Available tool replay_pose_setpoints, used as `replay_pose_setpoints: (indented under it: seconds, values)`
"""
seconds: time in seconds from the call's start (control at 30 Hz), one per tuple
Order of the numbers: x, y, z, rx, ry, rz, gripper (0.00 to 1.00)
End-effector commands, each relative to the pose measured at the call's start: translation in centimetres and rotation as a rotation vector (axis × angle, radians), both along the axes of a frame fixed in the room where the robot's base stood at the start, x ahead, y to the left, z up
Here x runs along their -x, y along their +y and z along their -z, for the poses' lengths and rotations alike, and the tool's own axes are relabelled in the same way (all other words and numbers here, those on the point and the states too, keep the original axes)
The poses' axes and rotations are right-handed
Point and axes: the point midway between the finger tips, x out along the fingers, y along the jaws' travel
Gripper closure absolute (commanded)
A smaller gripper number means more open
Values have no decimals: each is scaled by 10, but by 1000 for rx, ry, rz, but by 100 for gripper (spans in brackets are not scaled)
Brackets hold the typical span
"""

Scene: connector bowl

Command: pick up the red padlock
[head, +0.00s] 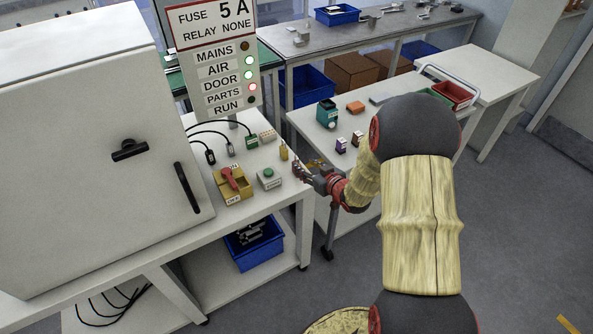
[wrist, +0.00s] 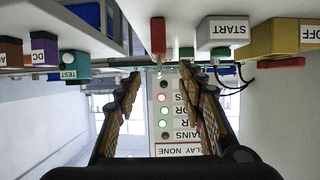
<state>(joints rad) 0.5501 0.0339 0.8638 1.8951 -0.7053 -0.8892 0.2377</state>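A narrow upright red thing, seemingly the red padlock (wrist: 158,34), shows in the wrist view, which is upside down. It stands near the bench edge beside the grey START button box (wrist: 222,30). My gripper (wrist: 159,76) is open and empty, its two fingers apart. The red thing appears beyond the fingertips, roughly centred between them and off toward the picture's top, not touching. In the head view my gripper (head: 306,170) is at the right edge of the white bench, near the START box (head: 269,178). I cannot make out the padlock clearly there.
A yellow switch box with a red handle (head: 232,184) and a small yellow piece (head: 284,151) stand near my gripper. The sign panel (head: 215,60) and grey cabinet (head: 80,150) rise behind and left. A second table to the right holds a teal tester (head: 327,113).

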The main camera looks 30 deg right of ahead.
Motion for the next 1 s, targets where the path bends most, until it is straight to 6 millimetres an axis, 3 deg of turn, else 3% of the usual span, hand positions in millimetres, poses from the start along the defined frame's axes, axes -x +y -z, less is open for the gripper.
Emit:
replay_pose_setpoints:
  seconds: [0.63,1.0]
  values:
    - [-66,2,32,-5,-8,-6,61]
    - [-71,2,32,-5,-8,-3,63]
